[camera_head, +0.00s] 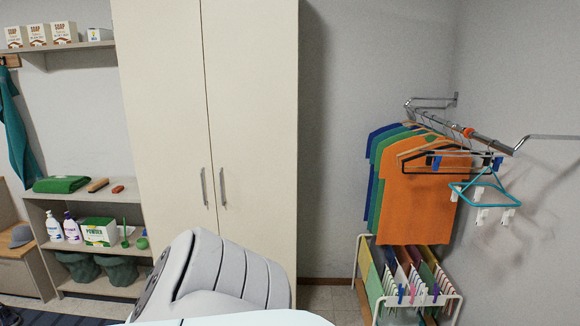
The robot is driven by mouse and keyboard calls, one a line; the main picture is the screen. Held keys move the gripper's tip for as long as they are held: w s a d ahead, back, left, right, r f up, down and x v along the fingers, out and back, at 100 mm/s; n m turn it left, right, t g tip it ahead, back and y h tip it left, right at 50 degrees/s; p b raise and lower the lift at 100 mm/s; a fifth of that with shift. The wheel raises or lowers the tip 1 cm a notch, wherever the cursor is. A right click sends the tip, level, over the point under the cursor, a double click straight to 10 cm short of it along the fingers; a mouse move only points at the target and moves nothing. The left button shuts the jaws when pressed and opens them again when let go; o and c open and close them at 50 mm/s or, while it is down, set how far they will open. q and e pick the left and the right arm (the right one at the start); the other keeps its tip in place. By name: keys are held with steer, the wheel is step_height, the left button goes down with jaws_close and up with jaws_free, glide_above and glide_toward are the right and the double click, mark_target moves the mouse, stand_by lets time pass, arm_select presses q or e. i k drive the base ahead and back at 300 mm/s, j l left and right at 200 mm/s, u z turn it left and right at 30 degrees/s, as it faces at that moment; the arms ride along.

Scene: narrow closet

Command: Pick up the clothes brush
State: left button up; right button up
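A brown wooden block-like thing (97,184), which looks like the clothes brush, lies flat on top of the low shelf unit (88,194) at the left. Its bristles cannot be made out. It lies between a folded green cloth (61,184) and a small red thing (117,188), apart from the red one. Neither of my grippers is in view. A grey and white rounded part, likely mine, fills the bottom middle and hides the floor there.
A tall cream cabinet (160,110) with shut doors stands right of the shelf. Two white bottles (62,226) and a powder box (99,232) stand below the brush. Shirts (415,205) hang on a rail at the right, above a rack (445,298). A grey hat (21,236) sits at far left.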

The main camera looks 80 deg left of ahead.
mark_target(98, 186)
steer(key=u, duration=3.9)
steer(key=i+u, duration=0.25)
steer(key=i, duration=3.8)
steer(key=i+z, duration=0.15)
steer(key=i, duration=0.25)
steer(key=i+j+z, duration=0.15)
steer(key=i, duration=0.2)
steer(key=i+j+z, duration=0.15)
steer(key=i, duration=0.25)
